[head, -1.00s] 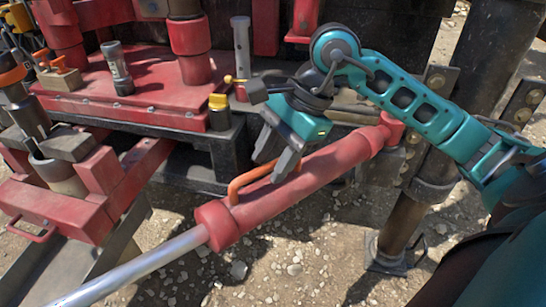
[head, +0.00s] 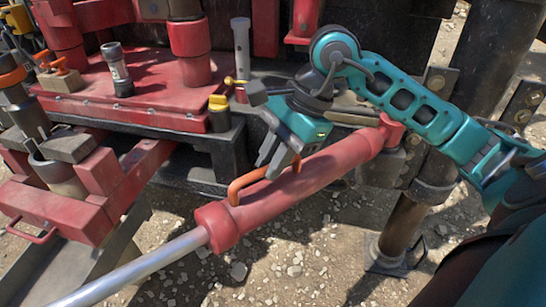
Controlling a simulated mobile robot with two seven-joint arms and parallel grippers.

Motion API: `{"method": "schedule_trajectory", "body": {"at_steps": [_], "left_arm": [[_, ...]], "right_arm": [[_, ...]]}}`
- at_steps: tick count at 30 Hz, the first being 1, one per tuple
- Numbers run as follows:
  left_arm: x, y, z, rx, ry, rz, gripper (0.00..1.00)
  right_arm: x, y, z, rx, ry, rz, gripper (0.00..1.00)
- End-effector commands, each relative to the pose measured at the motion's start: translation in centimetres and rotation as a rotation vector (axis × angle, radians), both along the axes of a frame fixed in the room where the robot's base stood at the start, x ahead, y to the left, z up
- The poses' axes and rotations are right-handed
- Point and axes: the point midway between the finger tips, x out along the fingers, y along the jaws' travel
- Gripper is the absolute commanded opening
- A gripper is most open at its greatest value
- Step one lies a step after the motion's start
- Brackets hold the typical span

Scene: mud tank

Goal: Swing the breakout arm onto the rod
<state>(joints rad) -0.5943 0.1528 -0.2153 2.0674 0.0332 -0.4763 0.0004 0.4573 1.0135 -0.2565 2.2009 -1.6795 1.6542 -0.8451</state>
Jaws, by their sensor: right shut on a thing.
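The breakout arm is a thick red cylinder (head: 310,172) with a bare silver shaft (head: 140,270) running to the lower left. It lies slanted from the red pivot at the right, with an orange handle (head: 243,184) on its upper side. My right gripper (head: 272,165) comes in from above and is shut on the upper end of that handle; its fingers partly hide the grip. A dark upright rod (head: 25,108) with an orange band stands in the red clamp frame at the far left, apart from the breakout arm. My left gripper is not in view.
A red deck (head: 150,95) with a flashlight-like cylinder (head: 118,68) and a yellow-capped fitting (head: 219,112) stands behind. Red clamp blocks (head: 75,205) are at the left. A dark post (head: 400,225) stands at the right. Gravel ground (head: 300,255) is open below the cylinder.

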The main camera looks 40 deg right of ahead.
Motion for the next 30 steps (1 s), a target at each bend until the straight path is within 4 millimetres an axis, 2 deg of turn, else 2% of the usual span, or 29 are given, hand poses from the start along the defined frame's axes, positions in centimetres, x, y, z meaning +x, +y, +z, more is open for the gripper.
{"method": "schedule_trajectory", "body": {"at_steps": [8, 14, 22, 30], "left_arm": [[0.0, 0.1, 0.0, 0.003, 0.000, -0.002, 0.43], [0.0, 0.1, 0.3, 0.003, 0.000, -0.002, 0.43], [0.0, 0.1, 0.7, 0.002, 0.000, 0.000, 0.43], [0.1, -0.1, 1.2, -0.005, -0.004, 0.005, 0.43]], "right_arm": [[0.5, 0.0, 0.1, 0.000, -0.002, -0.011, 0.00], [3.0, 0.1, 0.3, 0.002, -0.007, -0.069, 0.00], [9.7, -0.4, 0.4, 0.005, -0.009, -0.228, 0.00], [16.4, -2.0, 0.4, 0.003, -0.007, -0.392, 0.00]]}}
